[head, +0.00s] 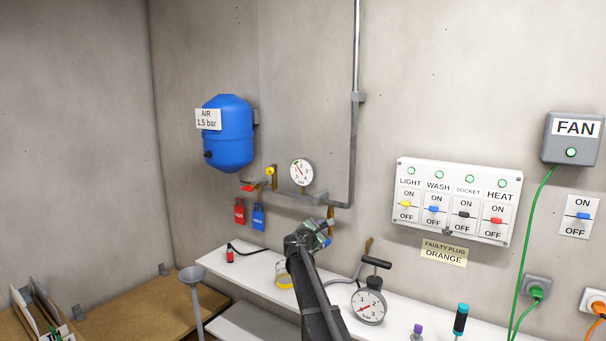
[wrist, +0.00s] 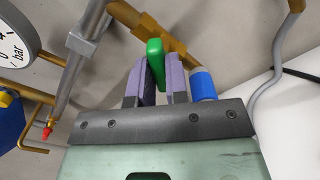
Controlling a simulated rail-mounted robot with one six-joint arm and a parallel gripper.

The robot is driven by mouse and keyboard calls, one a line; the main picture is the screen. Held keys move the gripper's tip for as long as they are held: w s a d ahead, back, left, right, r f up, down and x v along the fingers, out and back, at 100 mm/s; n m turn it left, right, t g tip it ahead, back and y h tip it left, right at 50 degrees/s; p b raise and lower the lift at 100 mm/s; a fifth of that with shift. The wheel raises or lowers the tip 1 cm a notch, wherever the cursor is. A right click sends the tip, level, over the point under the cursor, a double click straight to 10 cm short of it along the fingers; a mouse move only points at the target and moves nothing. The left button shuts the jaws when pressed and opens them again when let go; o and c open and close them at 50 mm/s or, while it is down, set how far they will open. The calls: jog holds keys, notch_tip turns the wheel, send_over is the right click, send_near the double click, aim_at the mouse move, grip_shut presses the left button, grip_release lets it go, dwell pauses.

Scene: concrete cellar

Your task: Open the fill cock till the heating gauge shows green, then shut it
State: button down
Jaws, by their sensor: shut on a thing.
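My gripper (head: 322,234) is at the wall below the right end of the pipework. In the wrist view its two purple-grey fingers (wrist: 158,85) are shut on a green handle (wrist: 156,62), which sits at a brass fitting (wrist: 150,28). I take the green handle to be the fill cock's. A blue cylindrical part (wrist: 203,84) is just right of the fingers. The round white heating gauge (head: 301,172) is on the pipe, its needle pointing to the upper left; its coloured zones are too small to read. The wrist view shows only part of a gauge face (wrist: 14,48), without a clear needle.
A blue air vessel (head: 229,135) hangs to the left, above a red tag (head: 239,211) and a blue tag (head: 259,217). A white shelf (head: 225,261) runs below, with a hand-held bar gauge (head: 369,306). The switch panel (head: 453,200) is to the right.

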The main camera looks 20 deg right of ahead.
jog(key=m, duration=0.4)
jog(key=shift+m, duration=0.3)
jog(key=m, duration=0.5)
jog(key=c, duration=0.9)
grip_release()
jog(key=shift+m, duration=0.4)
jog(key=shift+a, duration=0.1)
jog(key=v, duration=0.6)
